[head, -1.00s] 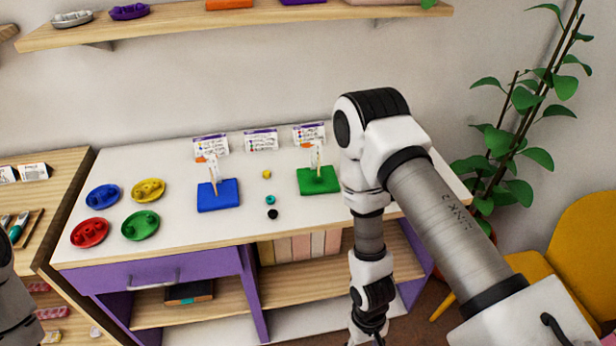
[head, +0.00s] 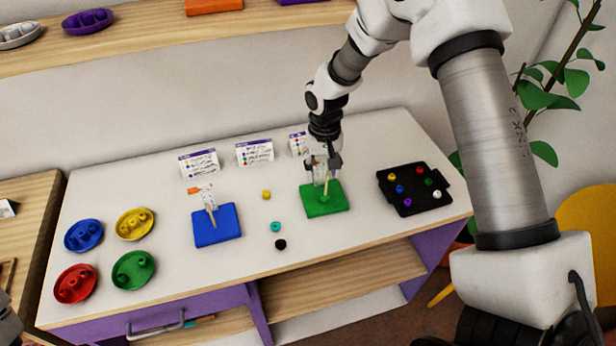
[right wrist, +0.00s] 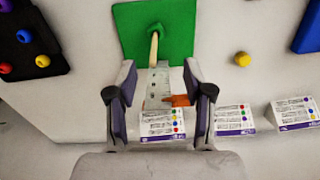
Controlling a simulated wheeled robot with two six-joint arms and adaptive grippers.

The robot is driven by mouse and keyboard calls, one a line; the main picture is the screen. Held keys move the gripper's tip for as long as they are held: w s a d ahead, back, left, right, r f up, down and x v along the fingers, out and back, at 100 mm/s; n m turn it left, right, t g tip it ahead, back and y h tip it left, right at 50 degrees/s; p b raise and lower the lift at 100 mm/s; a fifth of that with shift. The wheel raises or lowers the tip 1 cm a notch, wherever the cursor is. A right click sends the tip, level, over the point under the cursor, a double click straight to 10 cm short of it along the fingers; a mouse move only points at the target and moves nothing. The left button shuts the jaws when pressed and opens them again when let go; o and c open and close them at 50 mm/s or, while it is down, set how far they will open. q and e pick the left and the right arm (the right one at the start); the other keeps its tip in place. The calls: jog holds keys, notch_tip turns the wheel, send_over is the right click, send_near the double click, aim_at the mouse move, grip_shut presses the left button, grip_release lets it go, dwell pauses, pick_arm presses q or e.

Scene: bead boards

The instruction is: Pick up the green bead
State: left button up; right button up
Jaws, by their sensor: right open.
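A green bead (right wrist: 156,29) sits low on the wooden stick (right wrist: 154,48) of the green board (head: 337,203), as seen in the right wrist view. Another green bead (head: 428,182) lies on the black tray (head: 402,208) at the right. My right gripper (head: 322,163) is open above the back of the green board. In the right wrist view its fingers (right wrist: 159,88) stand either side of the stick's upper end and a pale tag with an orange part (right wrist: 178,100). I cannot tell whether they touch it. Only a sliver of my left arm shows at the lower left.
A blue board (head: 218,236) with its own stick stands to the left. A yellow bead (head: 266,194), a teal bead (head: 275,227) and a black bead (head: 280,244) lie between the boards. Several coloured dishes stand at the left. Small printed cards (head: 254,153) line the wall.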

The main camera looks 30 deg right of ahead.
aim_at(326, 193)
jog(key=shift+f, duration=0.35)
jog(key=s, duration=0.1)
jog(key=s+f+p, duration=0.1)
jog(key=s+p, duration=0.1)
jog(key=shift+s+f, duration=0.25)
jog(key=shift+f, duration=0.15)
jog(key=f, duration=0.1)
jog(key=w+f, duration=0.1)
jog(key=f, duration=0.2)
jog(key=shift+w+f+p, duration=0.15)
jog(key=shift+w+p, duration=0.2)
jog(key=shift+w, duration=0.05)
jog(key=shift+s+a+r, duration=0.1)
jog(key=shift+s+r, duration=0.1)
jog(key=shift+s, duration=0.05)
jog(key=shift+c, duration=1)
jog(key=shift+s+r, duration=0.1)
jog(key=shift+c, duration=1.2)
jog(key=c, duration=0.3)
pick_arm(q)
jog(key=s+r, duration=0.1)
jog(key=r, duration=0.2)
jog(key=shift+s+r, duration=0.15)
jog(key=shift+s, duration=0.25)
pick_arm(e)
jog(key=shift+w, duration=0.2)
jog(key=shift+c, duration=0.2)
